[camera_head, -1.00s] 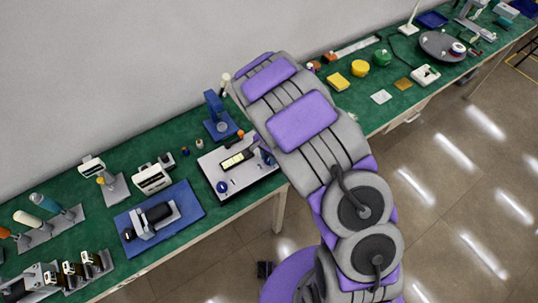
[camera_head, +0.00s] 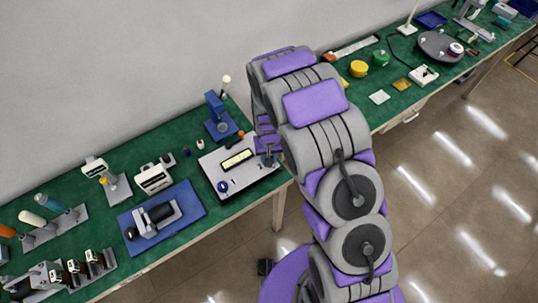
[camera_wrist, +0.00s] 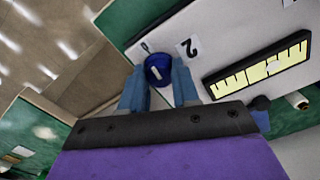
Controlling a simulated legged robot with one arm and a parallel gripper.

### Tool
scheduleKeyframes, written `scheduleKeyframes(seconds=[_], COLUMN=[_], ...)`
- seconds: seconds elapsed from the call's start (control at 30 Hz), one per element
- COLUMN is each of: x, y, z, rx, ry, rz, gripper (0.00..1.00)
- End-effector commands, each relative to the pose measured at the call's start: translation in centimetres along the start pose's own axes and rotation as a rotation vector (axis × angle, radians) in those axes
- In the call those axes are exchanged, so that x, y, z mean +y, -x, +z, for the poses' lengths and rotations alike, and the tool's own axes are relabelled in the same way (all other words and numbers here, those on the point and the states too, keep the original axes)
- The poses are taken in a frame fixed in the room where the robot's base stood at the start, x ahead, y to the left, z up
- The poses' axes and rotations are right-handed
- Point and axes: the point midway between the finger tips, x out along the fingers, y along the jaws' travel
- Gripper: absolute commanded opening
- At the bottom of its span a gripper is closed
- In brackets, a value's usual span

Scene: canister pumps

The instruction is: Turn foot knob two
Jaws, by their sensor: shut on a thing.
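A grey-white panel unit (camera_head: 232,186) with a yellow display (camera_head: 237,159) sits near the table's front edge. One blue knob (camera_head: 222,187) shows at its left end. In the wrist view, a blue knob with a white mark (camera_wrist: 157,70) stands on the panel (camera_wrist: 225,30) beside a printed "2" (camera_wrist: 187,49). My gripper (camera_wrist: 159,80) has its blue fingers on both sides of this knob and is shut on it. In the head view my gripper (camera_head: 268,158) is at the panel's right end, where my arm partly hides it, and the held knob cannot be made out.
A blue stand (camera_head: 218,118) is behind the panel. A small orange item (camera_head: 240,134) lies near its back edge. A blue mat (camera_head: 193,206) with a dark cylinder device (camera_head: 158,214) is to the left. The floor is open in front of the table.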

Motion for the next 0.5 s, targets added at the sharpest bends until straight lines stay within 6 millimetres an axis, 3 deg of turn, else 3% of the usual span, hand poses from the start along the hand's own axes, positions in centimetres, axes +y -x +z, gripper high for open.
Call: scheduleKeyframes(seconds=[0.5], x=[-0.07], y=[0.27], z=[-0.40], rx=[0.012], ry=[0.131], rz=[-0.001], gripper=[0.00])
